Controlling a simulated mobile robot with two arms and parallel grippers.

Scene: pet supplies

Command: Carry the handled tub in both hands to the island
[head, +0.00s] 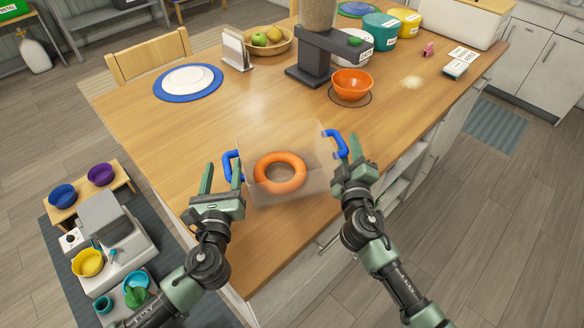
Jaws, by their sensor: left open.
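The handled tub (311,133) is a clear, see-through box with a blue left handle (227,166) and a blue right handle (340,144). An orange ring (280,173) is inside it. The tub appears upright over the near end of the wooden island (157,134); I cannot tell for sure whether its base touches the top. My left gripper (221,178) is open, with its fingers beside the left handle. My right gripper (346,166) is just below the right handle; its finger gap is unclear.
An orange bowl (351,84), a dark dispenser stand (312,62), a napkin holder (237,49), a fruit bowl (265,41) and a white plate on a blue mat (187,80) stand farther back. A low bench with bowls (100,191) is at left.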

